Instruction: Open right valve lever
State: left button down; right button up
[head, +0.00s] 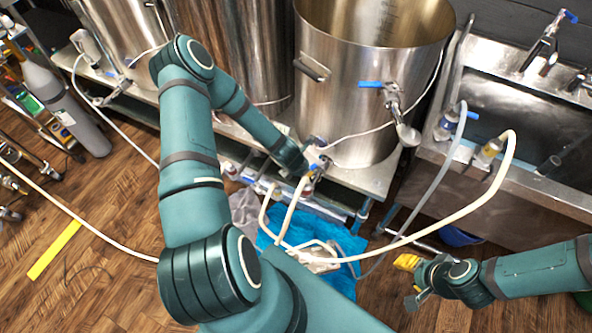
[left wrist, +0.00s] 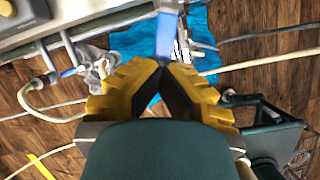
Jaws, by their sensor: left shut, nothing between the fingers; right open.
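In the left wrist view a blue valve lever (left wrist: 167,36) stands just beyond the tips of my left gripper (left wrist: 163,72), whose yellow and black fingers are closed together and empty. I cannot tell if they touch it. Another blue lever (left wrist: 72,71) on a valve shows farther left. In the head view my left arm reaches to the shelf edge by a small blue lever (head: 314,167); its fingers are mostly hidden there. A further blue lever (head: 371,84) sits on the tall pot's valve, roughly level. My right gripper (head: 412,283) is open and empty over the floor at lower right.
The large steel pot (head: 345,100) stands on a low shelf. A steel sink (head: 520,110) is at the right. White hoses (head: 430,235) loop in front, over a blue cloth (head: 345,240). A grey gas cylinder (head: 75,115) stands at left. Wooden floor is open at lower left.

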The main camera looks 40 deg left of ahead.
pick_arm(q)
jog(key=shift+w+d+r, duration=0.2)
jog(key=shift+w, duration=0.1)
jog(key=c, duration=0.9)
grip_release()
jog(key=shift+a, duration=0.1)
